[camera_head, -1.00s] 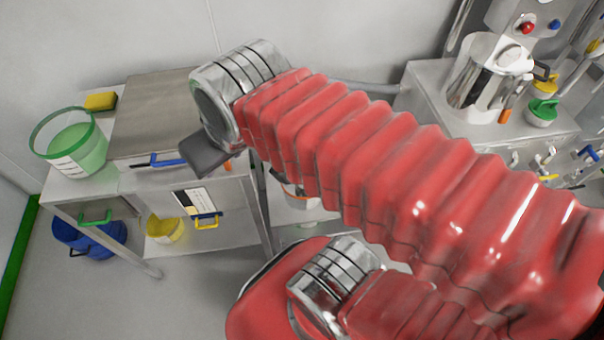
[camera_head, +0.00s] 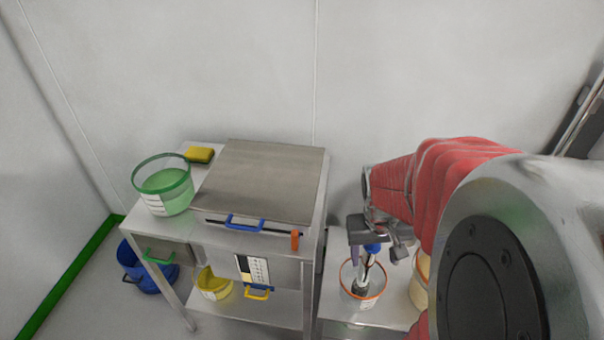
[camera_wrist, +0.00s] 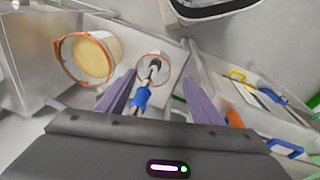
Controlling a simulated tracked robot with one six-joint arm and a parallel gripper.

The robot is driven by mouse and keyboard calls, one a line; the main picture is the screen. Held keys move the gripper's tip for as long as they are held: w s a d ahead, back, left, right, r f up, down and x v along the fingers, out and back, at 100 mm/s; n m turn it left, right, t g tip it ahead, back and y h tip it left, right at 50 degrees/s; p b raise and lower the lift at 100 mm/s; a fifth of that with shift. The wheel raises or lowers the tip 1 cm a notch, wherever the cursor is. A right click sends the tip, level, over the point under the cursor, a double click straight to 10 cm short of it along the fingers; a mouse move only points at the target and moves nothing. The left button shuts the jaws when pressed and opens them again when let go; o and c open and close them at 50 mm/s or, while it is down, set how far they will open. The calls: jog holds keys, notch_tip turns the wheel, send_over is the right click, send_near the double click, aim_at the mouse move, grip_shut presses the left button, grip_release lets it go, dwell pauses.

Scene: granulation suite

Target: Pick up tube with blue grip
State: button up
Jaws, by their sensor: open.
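The tube with the blue grip (camera_head: 366,268) stands leaning in a clear container with an orange rim (camera_head: 348,290), on a low shelf at the lower right of the head view. In the wrist view its blue grip (camera_wrist: 141,99) points toward me, and its metal shaft runs down into the container. My gripper (camera_head: 377,252) is just above the container, pointing down. In the wrist view my gripper (camera_wrist: 160,78) is open, with the blue grip between its purple fingers, nearer the left one. I see no clear contact.
A tub of cream-coloured material (camera_wrist: 96,58) with an orange rim stands close beside the container. A steel bench (camera_head: 270,180) to the left carries a green bucket (camera_head: 165,190) and a yellow sponge (camera_head: 199,155). Blue and yellow handles stick out from its front.

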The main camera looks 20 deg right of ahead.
jog(key=s+d+f, duration=0.3)
jog(key=d+f, duration=0.4)
jog(key=f, duration=0.2)
jog(key=s+d+f, duration=0.2)
jog(key=d+f, duration=0.5)
jog(key=f, duration=0.2)
notch_tip(320, 180, down, 13)
jog(key=w+n+t, duration=0.1)
jog(key=n+t, duration=0.1)
jog(key=t, duration=0.4)
jog(key=w+a+r+t, duration=0.1)
jog(key=w+r+t, duration=0.3)
jog(key=r, duration=0.3)
jog(key=w+a+r+n+t+h, duration=0.1)
jog(key=w+r+t, duration=0.3)
jog(key=r+t, duration=0.3)
jog(key=shift+a+r, duration=0.15)
